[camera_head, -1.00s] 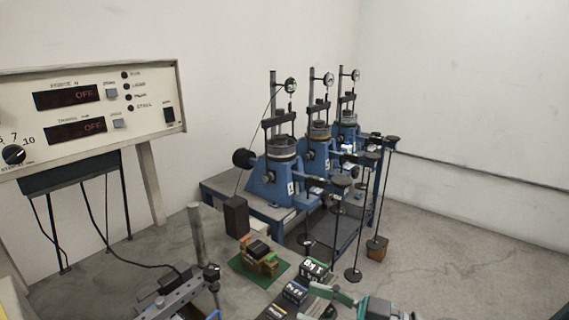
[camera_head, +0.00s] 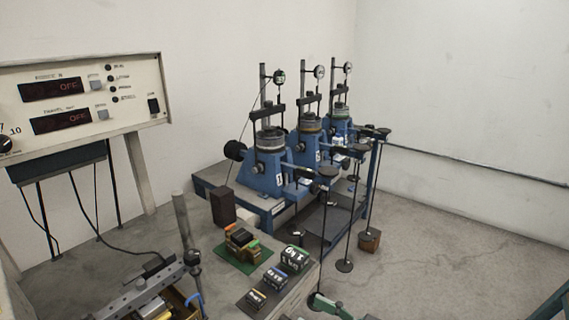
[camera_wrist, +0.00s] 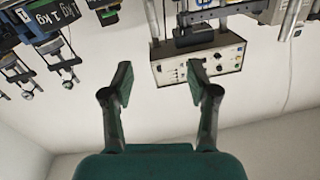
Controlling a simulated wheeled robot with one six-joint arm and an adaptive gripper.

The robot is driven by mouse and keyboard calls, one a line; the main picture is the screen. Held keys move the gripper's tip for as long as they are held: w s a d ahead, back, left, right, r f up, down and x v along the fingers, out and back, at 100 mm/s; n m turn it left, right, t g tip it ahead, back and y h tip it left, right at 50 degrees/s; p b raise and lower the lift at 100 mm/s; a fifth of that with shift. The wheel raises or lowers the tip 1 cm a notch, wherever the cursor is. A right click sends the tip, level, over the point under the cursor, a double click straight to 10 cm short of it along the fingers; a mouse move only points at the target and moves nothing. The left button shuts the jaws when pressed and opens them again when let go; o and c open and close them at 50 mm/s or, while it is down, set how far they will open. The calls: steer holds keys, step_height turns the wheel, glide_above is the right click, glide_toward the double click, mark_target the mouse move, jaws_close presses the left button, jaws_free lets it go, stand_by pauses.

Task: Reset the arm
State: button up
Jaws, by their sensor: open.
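My gripper (camera_wrist: 160,76) shows in the wrist view with its two dark green fingers spread wide apart and nothing between them. In that view a pale control box (camera_wrist: 200,62) lies beyond the fingertips, and the view is upside down.
Three blue lever frames (camera_head: 268,178) stand on a blue-legged bench, with hanging rods towards the floor. Labelled weights (camera_head: 294,258) and a green mat (camera_head: 228,258) sit on the near table. A display panel (camera_head: 80,95) reading OFF stands left.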

steer(key=s+d+f+m+t+h, duration=0.25)
steer(key=s+f+m+h, duration=0.25)
steer(key=f, duration=0.4)
steer(key=s+d+f+m+t+h, duration=0.2)
steer(key=s+d+f+m+h, duration=0.15)
steer(key=f, duration=0.45)
steer(key=s+d+f+m+h, duration=0.1)
steer(key=s+d+f+h, duration=0.15)
steer(key=s, duration=0.35)
steer(key=s+d+f+m+h, duration=0.2)
steer(key=s+h, duration=0.1)
steer(key=s, duration=0.4)
steer(key=s+d+r+n, duration=0.1)
steer(key=s+r, duration=0.2)
steer(key=s, duration=0.4)
steer(key=s+r+n+h, duration=0.1)
steer(key=s+r, duration=0.2)
steer(key=s, duration=0.4)
steer(key=shift+s+d+t, duration=0.15)
steer(key=shift+d+t, duration=0.2)
steer(key=shift+d, duration=0.05)
steer(key=shift+r, duration=0.1)
steer(key=shift+c, duration=0.2)
